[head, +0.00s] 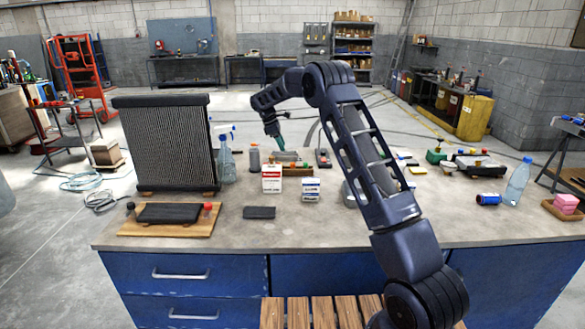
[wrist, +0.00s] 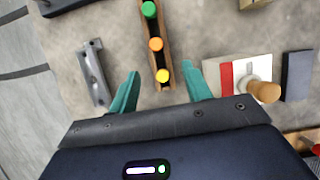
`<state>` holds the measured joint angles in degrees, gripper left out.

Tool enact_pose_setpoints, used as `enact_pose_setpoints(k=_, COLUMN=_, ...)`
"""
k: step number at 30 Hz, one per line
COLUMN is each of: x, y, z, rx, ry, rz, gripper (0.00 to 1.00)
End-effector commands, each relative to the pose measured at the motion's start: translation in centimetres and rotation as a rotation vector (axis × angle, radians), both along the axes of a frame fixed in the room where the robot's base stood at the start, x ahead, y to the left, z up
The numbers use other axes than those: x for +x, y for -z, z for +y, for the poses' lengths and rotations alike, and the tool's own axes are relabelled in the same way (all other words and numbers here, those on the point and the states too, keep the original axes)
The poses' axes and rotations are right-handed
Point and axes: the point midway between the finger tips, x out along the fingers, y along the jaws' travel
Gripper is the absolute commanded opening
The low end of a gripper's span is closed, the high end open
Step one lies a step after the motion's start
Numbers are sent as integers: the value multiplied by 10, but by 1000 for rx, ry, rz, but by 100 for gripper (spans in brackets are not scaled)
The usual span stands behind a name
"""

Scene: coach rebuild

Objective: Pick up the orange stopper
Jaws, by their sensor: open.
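The orange stopper (wrist: 155,44) is a small round orange top in a narrow wooden holder (wrist: 169,58) in the wrist view. A green stopper (wrist: 148,8) sits above it in the picture and a yellow one (wrist: 162,75) below it. My gripper (wrist: 160,68) is open and empty, its teal fingers on either side of the holder's lower end. The yellow stopper lies nearly between the fingertips; the orange one is just beyond them.
A grey metal bracket (wrist: 95,72) lies left of the holder. To the right are a red-and-white box (wrist: 225,78), a tan-topped bottle (wrist: 262,91) and a dark block (wrist: 298,75). A finned panel (head: 165,145) stands at the worktop's left. The worktop's front (head: 340,230) is mostly clear.

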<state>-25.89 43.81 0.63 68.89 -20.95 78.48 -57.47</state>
Motion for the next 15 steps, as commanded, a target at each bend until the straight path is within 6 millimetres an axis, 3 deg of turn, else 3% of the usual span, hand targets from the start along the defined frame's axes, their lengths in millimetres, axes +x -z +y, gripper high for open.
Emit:
enact_pose_setpoints(k=9, x=0, y=37, z=-16, rx=-1, ry=2, rz=2, gripper=49)
enact_pose_setpoints(k=15, x=1, y=51, z=-23, rx=0, ry=2, rz=1, gripper=49)
